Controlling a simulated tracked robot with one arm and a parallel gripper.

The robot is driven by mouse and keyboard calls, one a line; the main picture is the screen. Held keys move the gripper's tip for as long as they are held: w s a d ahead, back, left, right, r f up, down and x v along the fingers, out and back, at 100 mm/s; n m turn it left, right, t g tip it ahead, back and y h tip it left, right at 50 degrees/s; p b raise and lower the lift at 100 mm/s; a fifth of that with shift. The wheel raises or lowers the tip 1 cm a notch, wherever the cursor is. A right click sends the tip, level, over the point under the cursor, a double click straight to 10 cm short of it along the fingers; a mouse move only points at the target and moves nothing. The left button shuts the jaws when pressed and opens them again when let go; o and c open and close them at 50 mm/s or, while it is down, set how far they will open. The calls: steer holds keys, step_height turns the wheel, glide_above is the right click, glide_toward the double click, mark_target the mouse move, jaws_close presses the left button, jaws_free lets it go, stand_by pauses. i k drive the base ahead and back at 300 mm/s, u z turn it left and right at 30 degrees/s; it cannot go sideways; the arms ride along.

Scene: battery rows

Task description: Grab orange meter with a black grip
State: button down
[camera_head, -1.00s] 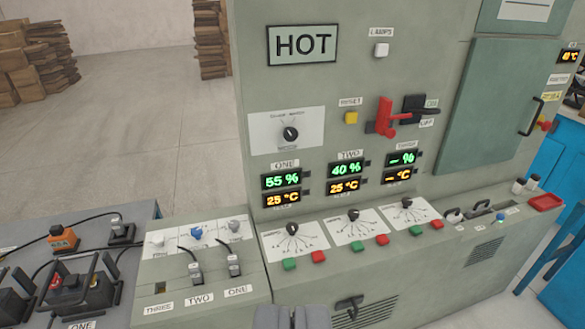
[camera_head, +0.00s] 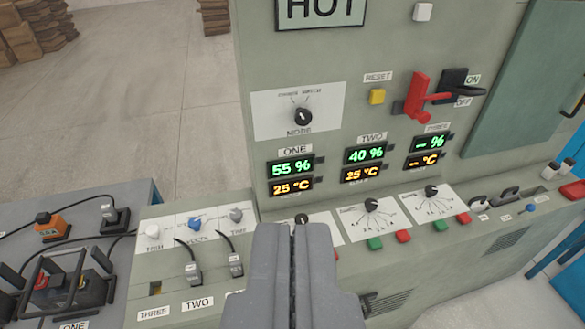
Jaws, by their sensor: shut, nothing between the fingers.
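A small orange device with a black top (camera_head: 50,228) sits on the grey bench at the left, with a black cable by it. It may be the meter, but it is too small to be sure. My gripper (camera_head: 293,230) is shut and empty at the lower middle, in front of the control panel. It is well to the right of the orange device. The gripper hides part of the dial panel under display ONE.
A grey cabinet (camera_head: 215,268) with knobs and two plugged cables stands between the gripper and the bench. A black battery with a handle (camera_head: 80,285) is on the bench in front of the orange device. A red lever (camera_head: 418,98) sticks out from the panel. Open floor lies behind the bench.

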mark_target(46, 225)
steer(key=u, duration=3.15)
steer(key=i, duration=1.5)
steer(key=z, duration=0.3)
